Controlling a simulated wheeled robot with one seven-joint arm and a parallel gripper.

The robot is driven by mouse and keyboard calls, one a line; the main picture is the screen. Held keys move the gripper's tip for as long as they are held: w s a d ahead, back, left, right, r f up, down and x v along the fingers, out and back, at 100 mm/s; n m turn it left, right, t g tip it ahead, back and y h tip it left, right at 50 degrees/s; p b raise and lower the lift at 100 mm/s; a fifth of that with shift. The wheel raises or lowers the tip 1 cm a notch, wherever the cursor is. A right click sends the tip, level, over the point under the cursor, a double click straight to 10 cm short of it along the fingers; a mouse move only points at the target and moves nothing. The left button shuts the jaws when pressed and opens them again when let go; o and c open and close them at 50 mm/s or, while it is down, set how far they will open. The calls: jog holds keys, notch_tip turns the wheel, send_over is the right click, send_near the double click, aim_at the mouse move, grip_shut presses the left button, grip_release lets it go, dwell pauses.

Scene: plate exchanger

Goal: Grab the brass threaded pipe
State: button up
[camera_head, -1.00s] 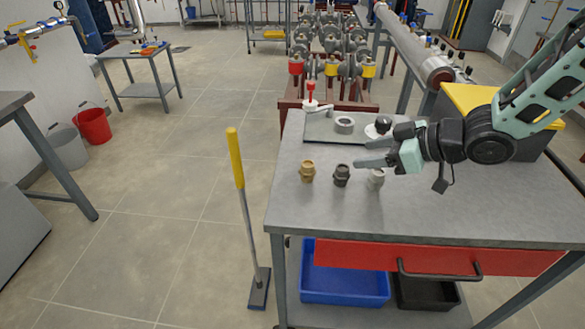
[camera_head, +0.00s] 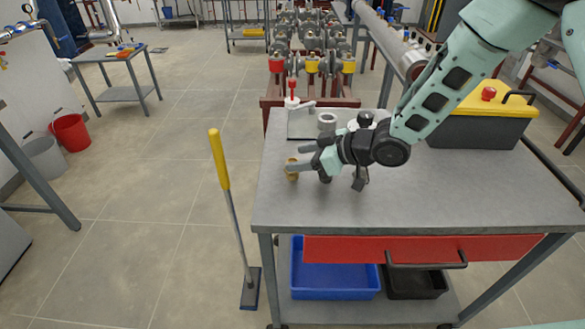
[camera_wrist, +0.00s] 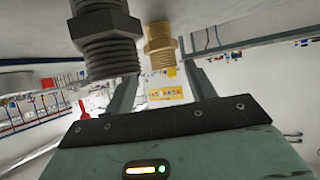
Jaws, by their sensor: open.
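The brass threaded pipe (camera_head: 291,174) stands on the grey workbench near its left side, partly covered by my gripper in the head view. In the wrist view, the brass pipe (camera_wrist: 160,46) shows ahead, in line with the gap between my fingers. My gripper (camera_head: 296,158) is open, with its fingertips at the brass pipe in the head view. I cannot tell whether they touch it. A dark threaded pipe (camera_wrist: 104,42) is large and close in the wrist view, left of the brass one. In the head view, my gripper mostly hides it.
The grey workbench (camera_head: 400,205) has free room at its front and right. A light ring (camera_head: 327,120) and a red-topped item (camera_head: 292,98) stand behind the gripper. A yellow-lidded toolbox (camera_head: 480,130) stands at the back right. A yellow-handled tool (camera_head: 220,160) stands left of the bench.

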aim_at(289, 160)
jog(key=x, duration=0.3)
jog(key=shift+s+a+f+p, duration=0.25)
jog(key=shift+a+f+p, duration=0.05)
jog(key=shift+a, duration=0.1)
jog(key=shift+w+a+f, duration=0.25)
jog(key=shift+a, duration=0.1)
jog(key=c, duration=1.1)
